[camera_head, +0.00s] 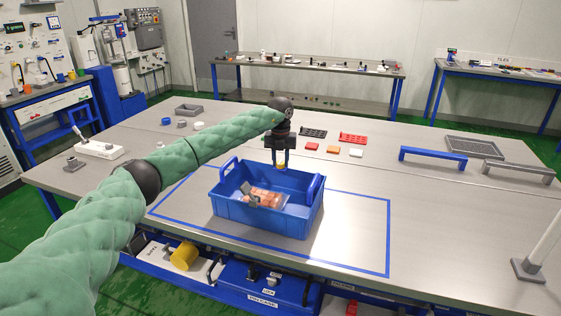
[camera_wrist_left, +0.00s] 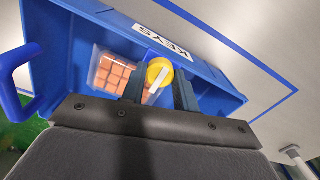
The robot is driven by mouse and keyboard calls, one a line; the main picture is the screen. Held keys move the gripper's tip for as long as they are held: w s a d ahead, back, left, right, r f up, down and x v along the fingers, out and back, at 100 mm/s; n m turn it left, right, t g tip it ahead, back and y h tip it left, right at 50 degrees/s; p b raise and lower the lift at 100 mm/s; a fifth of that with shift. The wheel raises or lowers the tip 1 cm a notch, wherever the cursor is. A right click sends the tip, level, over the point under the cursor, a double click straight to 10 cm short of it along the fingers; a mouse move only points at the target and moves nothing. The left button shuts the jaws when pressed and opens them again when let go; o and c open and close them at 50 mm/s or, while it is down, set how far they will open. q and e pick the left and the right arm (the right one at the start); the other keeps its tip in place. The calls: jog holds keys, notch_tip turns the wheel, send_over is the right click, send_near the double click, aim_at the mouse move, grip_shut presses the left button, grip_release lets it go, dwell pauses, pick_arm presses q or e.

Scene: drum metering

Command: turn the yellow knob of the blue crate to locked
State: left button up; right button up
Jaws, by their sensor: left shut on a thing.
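The blue crate (camera_head: 262,219) stands on the grey table inside a blue taped outline. It also fills much of the left wrist view (camera_wrist_left: 60,50). The yellow knob (camera_wrist_left: 159,72) is round with a white pointer bar, and it sits between my left fingers in that view. In the head view only a little yellow (camera_head: 281,166) shows below the fingertips, at the crate's far side. My left gripper (camera_head: 280,160) points down and is shut on the knob (camera_wrist_left: 160,90). The locked mark cannot be made out. My right gripper is not in view.
Inside the crate lies a clear bag of orange-brown blocks (camera_head: 264,197) and a dark grey piece (camera_head: 247,190). Black and red trays (camera_head: 352,138) lie behind the crate. A blue handle bar (camera_head: 432,155) is at right.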

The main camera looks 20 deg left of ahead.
aim_at(280, 162)
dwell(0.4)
pick_arm(q)
jog(key=o, duration=1)
notch_tip(280, 162, up, 7)
jog(key=shift+b, duration=1)
jog(key=shift+r, duration=0.4)
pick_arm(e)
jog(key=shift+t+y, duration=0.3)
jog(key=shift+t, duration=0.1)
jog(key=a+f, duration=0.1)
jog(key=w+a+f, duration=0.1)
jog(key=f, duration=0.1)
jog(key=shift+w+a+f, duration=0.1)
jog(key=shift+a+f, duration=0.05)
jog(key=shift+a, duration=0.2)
